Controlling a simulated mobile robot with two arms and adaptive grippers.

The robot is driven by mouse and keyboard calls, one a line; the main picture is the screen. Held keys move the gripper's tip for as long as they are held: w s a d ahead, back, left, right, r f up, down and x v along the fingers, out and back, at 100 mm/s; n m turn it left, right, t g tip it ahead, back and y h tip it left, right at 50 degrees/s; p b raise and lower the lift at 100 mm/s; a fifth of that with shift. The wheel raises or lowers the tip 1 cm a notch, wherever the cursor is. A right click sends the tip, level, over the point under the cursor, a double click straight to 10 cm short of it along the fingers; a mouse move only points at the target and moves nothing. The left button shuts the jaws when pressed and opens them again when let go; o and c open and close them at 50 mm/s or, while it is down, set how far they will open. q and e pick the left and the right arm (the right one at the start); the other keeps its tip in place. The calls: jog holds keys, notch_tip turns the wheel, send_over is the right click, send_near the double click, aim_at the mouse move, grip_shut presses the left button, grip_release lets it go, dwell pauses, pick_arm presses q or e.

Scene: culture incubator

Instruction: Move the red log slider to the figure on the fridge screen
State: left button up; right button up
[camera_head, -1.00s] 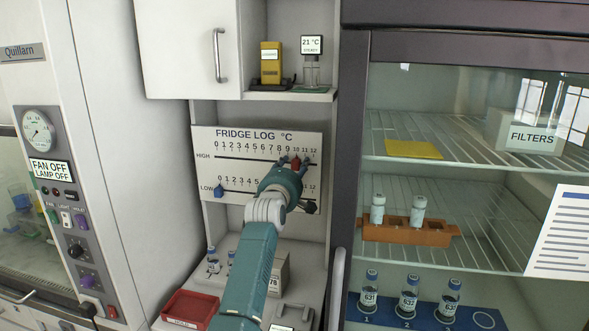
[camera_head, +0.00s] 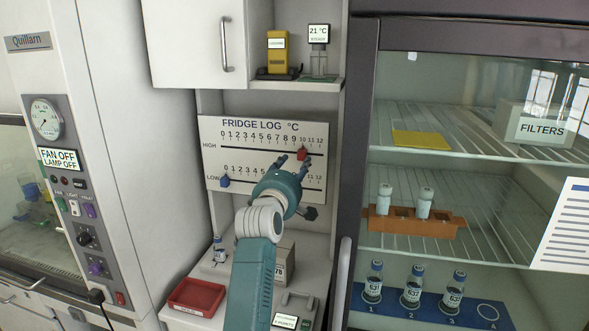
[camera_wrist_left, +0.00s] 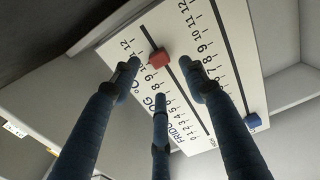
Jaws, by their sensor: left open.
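The FRIDGE LOG board (camera_head: 212,150) hangs on the wall with a HIGH and a LOW scale. The red slider (camera_head: 302,153) sits on the HIGH line near 10; it also shows in the left wrist view (camera_wrist_left: 158,58). The blue slider (camera_head: 224,181) sits at the low end of the LOW line, near 0, and shows in the left wrist view (camera_wrist_left: 253,122). My left gripper (camera_head: 293,161) is open and empty, its fingers pointing at the board just below the red slider. In the left wrist view the red slider appears between the spread fingertips. My right gripper is out of view.
A display (camera_head: 319,35) reading 21 °C stands beside a yellow device (camera_head: 277,52) on the shelf above. The glass-fronted fridge at right holds an orange rack (camera_head: 380,222), vials and a FILTERS box (camera_head: 535,127). A red tray (camera_head: 196,297) lies below the board.

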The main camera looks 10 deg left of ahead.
pick_arm(q)
jog(key=s+a+f+m+g, duration=0.25)
jog(key=s+f, duration=0.35)
jog(key=f, duration=0.3)
jog(key=s+a+f+m+g, duration=0.1)
jog(key=s+f+m+g, duration=0.15)
jog(key=s+f, duration=0.5)
jog(key=s+a+f+m+g, duration=0.1)
jog(key=s+f+m, duration=0.25)
jog(key=f, duration=0.65)
jog(key=s+f+m+g, duration=0.3)
jog(key=s+f+m, duration=0.15)
jog(key=s, duration=0.75)
jog(key=s+f+m+g, duration=0.3)
jog(key=s+f, duration=0.2)
jog(key=s, duration=0.8)
jog(key=s+f+m+g, duration=0.3)
jog(key=s+f+m, duration=0.15)
jog(key=s, duration=0.75)
jog(key=s+f+b, duration=0.3)
jog(key=f, duration=2.8)
jog(key=s+a+f+g+b, duration=0.1)
jog(key=s+a+f+g, duration=0.1)
jog(key=s+f, duration=1.4)
jog(key=shift+s+a+y+b, duration=0.2)
jog(key=shift+a+y+b, duration=0.1)
jog(key=shift+b, duration=0.1)
